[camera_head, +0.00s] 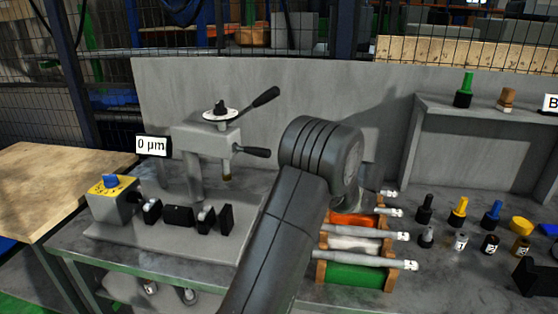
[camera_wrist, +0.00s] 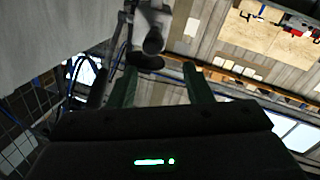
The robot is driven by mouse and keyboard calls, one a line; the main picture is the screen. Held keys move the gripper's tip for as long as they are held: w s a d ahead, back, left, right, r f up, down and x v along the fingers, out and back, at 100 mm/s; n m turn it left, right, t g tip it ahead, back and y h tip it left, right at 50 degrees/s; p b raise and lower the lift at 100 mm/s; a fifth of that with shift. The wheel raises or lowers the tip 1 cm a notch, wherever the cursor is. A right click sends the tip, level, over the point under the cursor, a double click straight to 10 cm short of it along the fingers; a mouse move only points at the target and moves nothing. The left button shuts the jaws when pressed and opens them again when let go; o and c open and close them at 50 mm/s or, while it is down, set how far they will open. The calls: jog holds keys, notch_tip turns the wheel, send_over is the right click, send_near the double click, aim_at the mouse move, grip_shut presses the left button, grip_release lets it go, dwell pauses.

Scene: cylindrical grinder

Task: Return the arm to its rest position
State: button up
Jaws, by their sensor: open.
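My gripper (camera_wrist: 160,78) is open and empty in the wrist view, its two dark green fingers apart. A dark and pale shape (camera_wrist: 152,35) shows beyond the fingertips; I cannot tell what it is. In the head view my dark arm rises from the bottom edge and bends at a rounded joint in the middle of the picture. The gripper is hidden there behind the arm.
A grey bench fixture (camera_head: 205,145) with black handles and a "0 µm" display (camera_head: 151,146) stands left. Right of my arm lie grey rods on a wooden rack (camera_head: 388,278). Several small coloured pieces stand farther right, below a grey shelf (camera_head: 480,115). A grey panel (camera_head: 200,80) stands behind.

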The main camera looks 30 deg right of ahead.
aim_at(262, 154)
jog(key=shift+s+d, duration=0.3)
jog(key=shift+s, duration=0.15)
jog(key=p+x, duration=0.1)
jog(key=x, duration=1.2)
jog(key=shift+w+a+p, duration=0.25)
jog(key=shift+w+p, duration=0.1)
jog(key=shift+p, duration=0.05)
